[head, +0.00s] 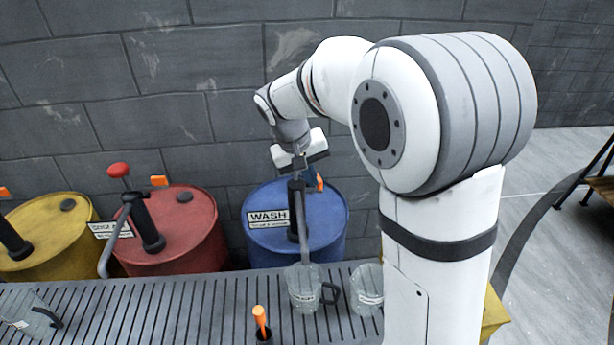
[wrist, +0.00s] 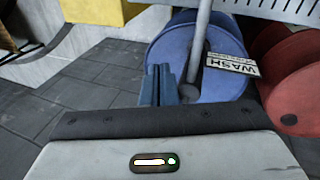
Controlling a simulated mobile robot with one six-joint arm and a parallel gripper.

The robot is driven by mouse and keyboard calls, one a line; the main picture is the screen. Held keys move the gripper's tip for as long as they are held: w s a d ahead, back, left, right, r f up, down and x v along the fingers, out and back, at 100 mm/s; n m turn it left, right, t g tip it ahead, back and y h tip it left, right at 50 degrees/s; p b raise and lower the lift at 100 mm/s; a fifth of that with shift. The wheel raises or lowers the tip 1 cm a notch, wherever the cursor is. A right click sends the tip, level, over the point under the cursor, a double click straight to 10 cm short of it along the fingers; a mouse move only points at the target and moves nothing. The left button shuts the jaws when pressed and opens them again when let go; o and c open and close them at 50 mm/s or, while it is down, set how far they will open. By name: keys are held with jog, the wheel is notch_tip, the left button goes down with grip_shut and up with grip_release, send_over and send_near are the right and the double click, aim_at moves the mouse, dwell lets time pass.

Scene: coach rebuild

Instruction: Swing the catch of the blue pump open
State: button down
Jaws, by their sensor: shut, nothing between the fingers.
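The blue drum (head: 335,232) with the WASH label (head: 268,218) carries a dark pump (head: 293,215), its grey spout reaching forward and down. A small orange catch (head: 319,183) shows at the pump's upper right. My gripper (head: 311,173) is shut and empty, pointing down close beside the pump top and the catch. I cannot tell whether it touches the catch. In the wrist view the shut fingers (wrist: 161,85) are left of the grey spout (wrist: 199,40) over the blue drum (wrist: 222,82); the catch is not visible there.
A red drum (head: 205,235) with a red-knobbed pump and a yellow drum (head: 60,235) stand to the left. Glass jugs (head: 305,290) and an orange-topped tool (head: 261,318) are on the slatted grate (head: 190,315) in front. A block wall is close behind.

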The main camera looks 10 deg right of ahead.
jog(key=a+r+t+h, duration=0.1)
jog(key=a+r+t, duration=0.25)
jog(key=a, duration=0.45)
jog(key=w+d+f+p, duration=0.3)
jog(key=w+d+f, duration=0.2)
jog(key=d+f, duration=0.3)
jog(key=shift+f+m+t, duration=0.25)
jog(key=shift+m+t, duration=0.15)
jog(key=shift+t, duration=0.05)
